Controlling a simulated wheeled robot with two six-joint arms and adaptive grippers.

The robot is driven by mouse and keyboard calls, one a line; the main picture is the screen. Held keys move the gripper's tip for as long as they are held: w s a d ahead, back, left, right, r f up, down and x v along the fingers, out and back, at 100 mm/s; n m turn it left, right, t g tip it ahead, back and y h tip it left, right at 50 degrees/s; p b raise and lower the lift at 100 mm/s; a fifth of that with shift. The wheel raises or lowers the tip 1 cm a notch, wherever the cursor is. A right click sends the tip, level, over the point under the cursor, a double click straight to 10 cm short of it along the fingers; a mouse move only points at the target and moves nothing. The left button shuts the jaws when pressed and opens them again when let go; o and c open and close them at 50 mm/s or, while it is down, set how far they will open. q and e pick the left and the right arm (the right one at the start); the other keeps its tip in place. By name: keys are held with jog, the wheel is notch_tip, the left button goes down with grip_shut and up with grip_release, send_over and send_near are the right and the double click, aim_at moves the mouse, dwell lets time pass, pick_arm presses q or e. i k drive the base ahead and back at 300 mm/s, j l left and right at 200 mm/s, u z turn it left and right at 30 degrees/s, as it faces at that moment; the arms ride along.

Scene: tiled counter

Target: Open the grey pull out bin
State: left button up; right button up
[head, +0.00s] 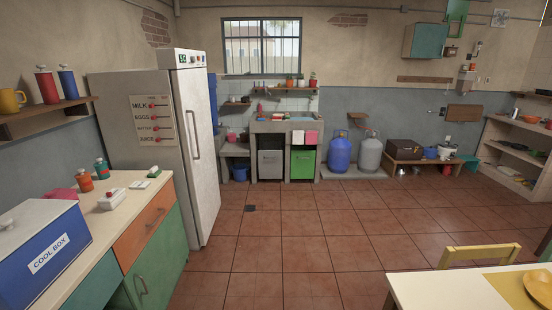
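The grey pull out bin (271,164) stands under the tiled sink counter (284,125) at the far wall, in the left bay. Its front looks flush with the counter, with a dark gap above it. A green bin (303,165) stands beside it in the right bay, with a pink cloth hanging above. Neither of my grippers is in the head view.
A tall white fridge (187,140) and a counter with a blue cool box (45,254) stand on the left. Blue and grey gas cylinders (340,152) stand right of the sink. A table (470,288) is front right. The tiled floor (300,230) between is clear.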

aim_at(270, 154)
jog(key=i, duration=3.35)
jog(key=i+u, duration=0.1)
jog(key=i, duration=0.45)
jog(key=i+l+u, duration=0.15)
jog(key=i, duration=0.4)
jog(key=i+l+u, duration=0.1)
jog(key=i, duration=0.45)
jog(key=i+l+u, duration=0.1)
jog(key=i, duration=0.45)
jog(key=i+l+u, duration=0.1)
jog(key=i+l, duration=0.25)
jog(key=i, duration=0.15)
